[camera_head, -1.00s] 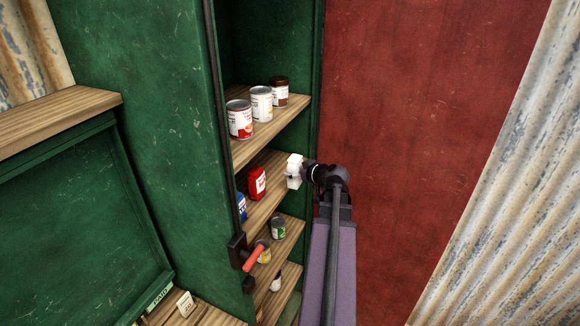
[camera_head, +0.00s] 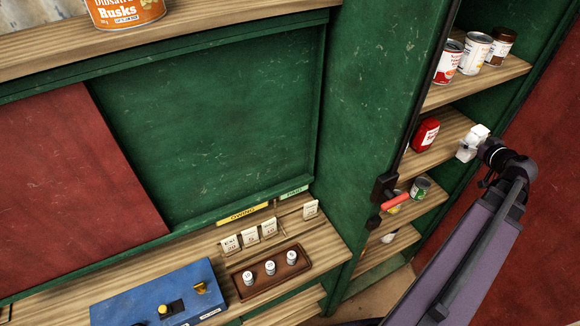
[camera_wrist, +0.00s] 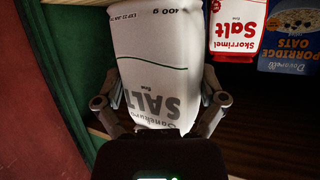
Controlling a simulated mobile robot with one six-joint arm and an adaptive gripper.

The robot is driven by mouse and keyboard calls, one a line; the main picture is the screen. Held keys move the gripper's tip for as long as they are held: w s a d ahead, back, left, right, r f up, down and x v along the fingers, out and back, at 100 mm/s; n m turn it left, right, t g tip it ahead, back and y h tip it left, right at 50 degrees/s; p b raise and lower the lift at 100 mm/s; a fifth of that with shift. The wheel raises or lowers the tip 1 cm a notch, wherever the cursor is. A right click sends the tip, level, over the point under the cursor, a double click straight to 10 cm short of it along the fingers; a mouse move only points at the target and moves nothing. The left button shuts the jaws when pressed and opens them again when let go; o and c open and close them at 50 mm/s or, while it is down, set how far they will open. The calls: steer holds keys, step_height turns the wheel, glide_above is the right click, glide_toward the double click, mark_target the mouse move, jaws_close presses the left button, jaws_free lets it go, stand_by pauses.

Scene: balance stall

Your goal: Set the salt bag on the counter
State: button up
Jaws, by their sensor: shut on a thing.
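My gripper (camera_wrist: 160,112) is shut on a white salt bag (camera_wrist: 155,60), with a finger on each side. The bag's printing is upside down in the wrist view and reads salt, 400 g. In the head view the white bag (camera_head: 470,142) is at the end of my arm, beside the middle shelf of the green cabinet at the right. I cannot tell whether it touches the shelf. The wooden counter (camera_head: 328,243) runs along the lower left, apart from the gripper.
A red-and-white salt bag (camera_wrist: 238,28) and a blue porridge oats box (camera_wrist: 290,40) stand near the held bag. Cans (camera_head: 475,53) line the shelf above. The counter bears a blue box (camera_head: 150,290), a weights tray (camera_head: 240,282) and small cards (camera_head: 268,228). A red handle (camera_head: 397,203) juts from the cabinet edge.

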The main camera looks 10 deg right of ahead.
mark_target(463, 161)
step_height(463, 161, down, 7)
steer(key=b, duration=0.7)
steer(key=shift+f, duration=0.2)
steer(key=shift+s, duration=0.1)
